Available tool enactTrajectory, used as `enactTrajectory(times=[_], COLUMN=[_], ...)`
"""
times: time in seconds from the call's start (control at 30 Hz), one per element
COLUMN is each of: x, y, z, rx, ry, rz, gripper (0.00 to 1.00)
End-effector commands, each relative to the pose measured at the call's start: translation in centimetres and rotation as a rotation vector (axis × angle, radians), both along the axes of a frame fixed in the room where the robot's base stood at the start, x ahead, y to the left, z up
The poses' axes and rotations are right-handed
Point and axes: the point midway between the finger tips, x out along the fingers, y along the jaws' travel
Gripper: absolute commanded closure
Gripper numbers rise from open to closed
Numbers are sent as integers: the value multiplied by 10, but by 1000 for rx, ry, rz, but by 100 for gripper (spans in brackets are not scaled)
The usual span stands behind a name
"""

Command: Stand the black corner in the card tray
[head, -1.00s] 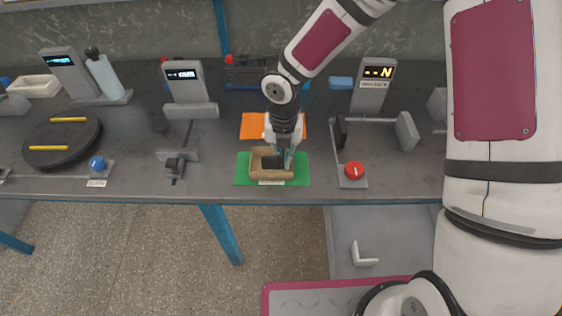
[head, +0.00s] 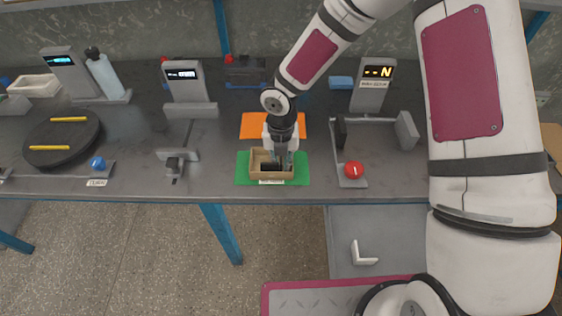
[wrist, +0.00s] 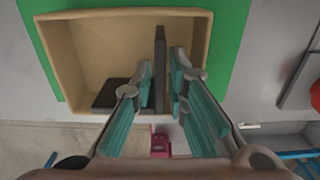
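The black corner (wrist: 159,70) is in the card tray (wrist: 199,27). In the wrist view one of its plates stands upright and the other lies flat on the tray floor at the left. My gripper (wrist: 161,78) reaches down into the tray with a teal-padded finger on each side of the upright plate. Narrow gaps show beside the plate, so the fingers look slightly open around it. The head view shows the tray (head: 254,171) on a green mat, with my gripper (head: 280,160) inside and the corner partly hidden.
An orange mat (head: 256,121) lies just behind the tray. A grey fixture with a red knob (head: 353,170) stands at the right. A grey stop (head: 177,156) and a dark turntable (head: 75,155) are at the left. The table's front edge is close to the tray.

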Motion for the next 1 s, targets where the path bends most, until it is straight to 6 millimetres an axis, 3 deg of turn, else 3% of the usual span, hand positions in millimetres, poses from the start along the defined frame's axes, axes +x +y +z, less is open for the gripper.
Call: enactTrajectory(times=[0.27,0.7,1.0], x=[1,1,0], y=[0,0,0], z=[8,92,121], rx=[2,1,1], ry=[-2,-4,0], rz=[-2,-2,-1], gripper=[86,86,86])
